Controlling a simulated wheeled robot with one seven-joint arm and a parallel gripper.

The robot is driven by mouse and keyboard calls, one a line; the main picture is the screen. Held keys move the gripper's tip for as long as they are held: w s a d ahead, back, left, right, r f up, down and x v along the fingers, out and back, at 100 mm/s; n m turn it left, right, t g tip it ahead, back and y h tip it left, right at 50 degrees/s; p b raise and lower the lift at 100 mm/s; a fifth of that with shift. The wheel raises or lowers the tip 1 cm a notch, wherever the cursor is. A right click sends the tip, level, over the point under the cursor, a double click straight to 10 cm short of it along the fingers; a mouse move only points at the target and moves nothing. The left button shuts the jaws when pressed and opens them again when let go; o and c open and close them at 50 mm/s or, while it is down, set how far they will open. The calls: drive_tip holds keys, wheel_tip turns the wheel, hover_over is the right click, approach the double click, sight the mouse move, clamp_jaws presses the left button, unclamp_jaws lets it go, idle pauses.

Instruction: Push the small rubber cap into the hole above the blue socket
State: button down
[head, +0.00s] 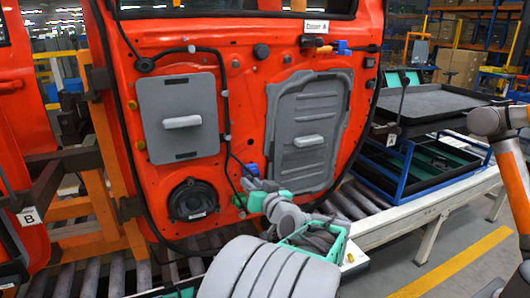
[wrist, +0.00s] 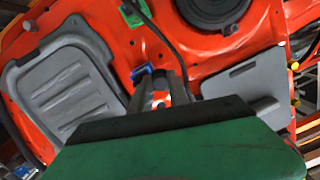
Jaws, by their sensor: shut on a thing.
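The blue socket (head: 251,169) is on the red door, between the two grey panels; it also shows in the wrist view (wrist: 141,71), just left of my fingertips. My gripper (head: 246,184) is close to the door beside the socket. In the wrist view its two grey fingers (wrist: 162,84) are close together and point at the door. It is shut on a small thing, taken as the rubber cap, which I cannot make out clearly. The hole is not clearly visible; my fingers may cover it. I cannot tell whether the cap touches the door.
The red door (head: 240,120) carries a left grey panel (head: 180,143), a right grey panel (head: 306,140), a speaker (head: 193,200) and a black cable (head: 223,80). A green part (head: 239,201) sits low on the door near my fingers. A blue-framed rack (head: 408,185) stands right.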

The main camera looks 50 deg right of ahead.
drive_tip(key=h, duration=0.2)
approach(250, 143)
drive_tip(key=s, duration=0.1)
drive_tip(key=shift+m, duration=0.4)
drive_tip(key=p+x, duration=0.3)
drive_tip(key=x, duration=0.2)
drive_tip(key=shift+w+r, duration=0.1)
drive_tip(key=shift+w, duration=0.15)
drive_tip(key=shift+f+b, duration=0.25)
drive_tip(key=shift+b, duration=0.1)
drive_tip(key=shift+x, duration=0.9)
idle(0.6)
drive_tip(key=shift+r, duration=0.1)
